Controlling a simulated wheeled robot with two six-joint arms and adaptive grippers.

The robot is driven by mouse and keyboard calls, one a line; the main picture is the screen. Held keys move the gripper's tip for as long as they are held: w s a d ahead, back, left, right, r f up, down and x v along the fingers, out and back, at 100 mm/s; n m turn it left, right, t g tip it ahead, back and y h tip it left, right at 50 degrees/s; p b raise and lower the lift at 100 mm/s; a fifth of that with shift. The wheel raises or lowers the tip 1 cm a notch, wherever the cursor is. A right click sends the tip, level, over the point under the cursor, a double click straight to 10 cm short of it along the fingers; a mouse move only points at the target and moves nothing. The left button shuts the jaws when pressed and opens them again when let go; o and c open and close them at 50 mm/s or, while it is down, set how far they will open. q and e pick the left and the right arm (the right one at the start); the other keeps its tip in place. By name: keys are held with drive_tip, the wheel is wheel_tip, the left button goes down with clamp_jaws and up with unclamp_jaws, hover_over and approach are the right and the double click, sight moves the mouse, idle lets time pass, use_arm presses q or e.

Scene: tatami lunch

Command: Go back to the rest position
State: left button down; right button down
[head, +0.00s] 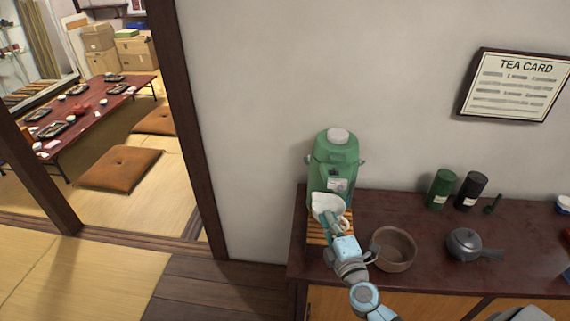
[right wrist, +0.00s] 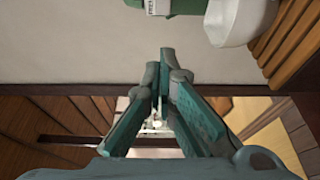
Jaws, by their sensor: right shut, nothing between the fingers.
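My right gripper (head: 328,219) is at the left end of the dark counter, in front of the green dispenser (head: 334,158). Its fingers are together and hold nothing; the right wrist view shows them converging (right wrist: 160,72). A white vessel (head: 327,202) is below the dispenser, close to the gripper and partly hidden by it. In the right wrist view the white vessel (right wrist: 240,18) is at the upper right, apart from the fingers. My left gripper is not in view.
A slatted wooden stand (head: 316,239) is under the dispenser. A brown bowl (head: 393,250) is just right of my arm, with a dark teapot (head: 463,243) further right. Green (head: 440,188) and black (head: 470,191) canisters stand behind. Left of the counter is open floor.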

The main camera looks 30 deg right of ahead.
drive_tip(key=s+d+f+m+g+h, duration=0.1)
drive_tip(key=s+f+m+g+h, duration=0.1)
drive_tip(key=s+m+g, duration=0.35)
drive_tip(key=s+d+f+m+g+h, duration=0.1)
drive_tip(key=s+d+f+m+g, duration=0.15)
drive_tip(key=s+m, duration=0.55)
drive_tip(key=s+a+f+g+y, duration=0.3)
drive_tip(key=s+a, duration=0.3)
drive_tip(key=a, duration=0.1)
drive_tip(key=s+a+f+g+y, duration=0.2)
drive_tip(key=s+a+g+y, duration=0.15)
drive_tip(key=s+a, duration=0.3)
wheel_tip(320, 180, down, 19)
drive_tip(key=d+m, duration=0.1)
drive_tip(key=d, duration=0.1)
drive_tip(key=s+f+g, duration=0.1)
drive_tip(key=s+f, duration=1.2)
drive_tip(key=s, duration=0.1)
drive_tip(key=shift+s+g, duration=0.3)
drive_tip(key=shift+g, duration=0.05)
